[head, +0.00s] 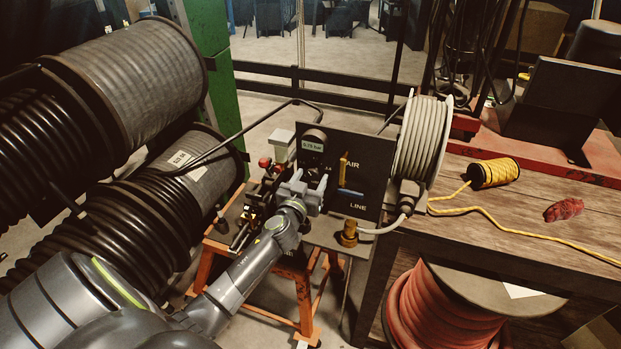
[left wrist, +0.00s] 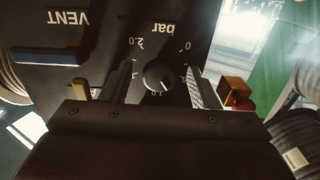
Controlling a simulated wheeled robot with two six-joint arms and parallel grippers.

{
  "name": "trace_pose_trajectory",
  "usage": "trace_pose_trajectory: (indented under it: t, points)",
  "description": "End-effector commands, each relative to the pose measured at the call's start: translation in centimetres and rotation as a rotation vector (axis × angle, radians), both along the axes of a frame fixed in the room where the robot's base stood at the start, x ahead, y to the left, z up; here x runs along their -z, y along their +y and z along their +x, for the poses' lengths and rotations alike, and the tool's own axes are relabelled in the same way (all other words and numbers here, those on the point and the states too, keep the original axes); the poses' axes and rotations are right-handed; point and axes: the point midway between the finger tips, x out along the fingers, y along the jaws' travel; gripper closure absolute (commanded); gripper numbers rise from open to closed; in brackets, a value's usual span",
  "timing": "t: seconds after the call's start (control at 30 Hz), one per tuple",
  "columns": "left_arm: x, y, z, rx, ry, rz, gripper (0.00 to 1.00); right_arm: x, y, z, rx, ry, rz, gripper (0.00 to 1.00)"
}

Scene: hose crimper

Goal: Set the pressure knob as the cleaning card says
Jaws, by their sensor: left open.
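The dark round pressure knob (left wrist: 158,76) shows in the left wrist view between my open left fingers (left wrist: 160,68), with a visible gap on each side. Its scale reads upside down, with 0, 1.0 and 2.0 marks and "bar". A small white pointer mark shows on it near the 1.0 side. In the head view my left gripper (head: 304,186) is in front of the dark panel (head: 364,178) and hides the knob. The display (head: 313,146) reads about 0.75 bar. I cannot identify a cleaning card. My right gripper is not in view.
The panel carries a yellow lever (head: 344,162) and a blue lever (head: 350,193). A hose reel (head: 421,140) stands at its right, and a brass fitting (head: 349,233) sits below. A workbench (head: 480,215) holds a yellow cord spool (head: 494,172) and a red rag (head: 564,209).

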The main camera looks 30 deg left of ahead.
Motion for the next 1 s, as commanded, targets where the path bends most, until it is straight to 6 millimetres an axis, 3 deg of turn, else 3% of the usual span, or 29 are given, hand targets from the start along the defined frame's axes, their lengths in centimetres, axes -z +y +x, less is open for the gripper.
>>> trace_pose_trajectory:
  t: [0.33,0.67,1.0]
  points:
    - [-0.03,0.07,0.29,0.000,-0.001,0.000,0.45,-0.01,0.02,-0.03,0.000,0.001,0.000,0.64]
    - [-0.02,0.07,0.27,0.000,0.000,0.000,0.88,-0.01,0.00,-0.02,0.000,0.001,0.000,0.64]
    - [0.04,0.08,0.26,0.000,0.012,0.049,0.89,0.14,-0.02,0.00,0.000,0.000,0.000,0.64]
